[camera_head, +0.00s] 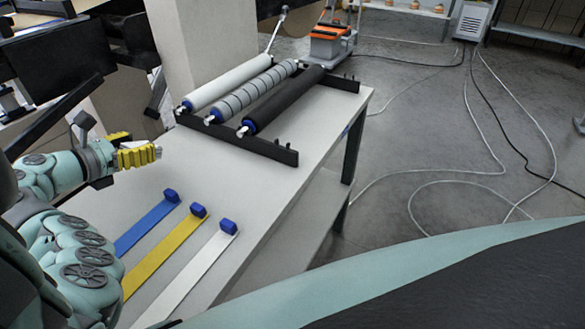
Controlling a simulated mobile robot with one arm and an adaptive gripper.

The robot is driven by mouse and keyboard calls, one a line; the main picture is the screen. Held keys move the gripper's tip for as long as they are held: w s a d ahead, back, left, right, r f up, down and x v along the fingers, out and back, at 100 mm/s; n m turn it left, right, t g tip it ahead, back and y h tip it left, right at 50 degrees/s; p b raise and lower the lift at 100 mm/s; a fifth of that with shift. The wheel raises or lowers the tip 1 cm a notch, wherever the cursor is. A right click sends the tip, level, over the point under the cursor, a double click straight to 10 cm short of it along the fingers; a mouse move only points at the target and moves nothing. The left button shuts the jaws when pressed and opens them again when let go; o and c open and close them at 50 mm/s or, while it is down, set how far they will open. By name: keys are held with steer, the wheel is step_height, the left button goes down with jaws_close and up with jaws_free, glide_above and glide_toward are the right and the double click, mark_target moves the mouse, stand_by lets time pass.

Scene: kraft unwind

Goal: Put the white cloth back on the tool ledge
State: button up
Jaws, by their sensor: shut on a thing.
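My gripper (138,148), with yellow ribbed finger pads, is at the left, above the far-left part of the white table (262,190). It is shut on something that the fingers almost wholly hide. A small pale bit shows at the fingertips, too small to tell if it is the white cloth. I cannot make out a loose white cloth elsewhere. No ledge can be clearly told apart from the table and its rack.
On the table lie a blue strip (146,228), a yellow strip (165,253) and a white strip (190,277), each with a blue block at its far end. Behind them, a black rack (238,142) holds white, grey banded and black rollers (285,98). Cables cross the floor at right.

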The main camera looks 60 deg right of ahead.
steer(key=s+d, duration=0.1)
steer(key=s, duration=0.5)
steer(key=s+d+f+p, duration=0.1)
steer(key=s, duration=0.2)
steer(key=shift+s+d, duration=0.35)
steer(key=shift+s, duration=0.05)
steer(key=shift+f+b, duration=0.45)
steer(key=shift+f, duration=1.3)
steer(key=o, duration=1.3)
steer(key=shift+f, duration=0.1)
steer(key=shift+c, duration=0.2)
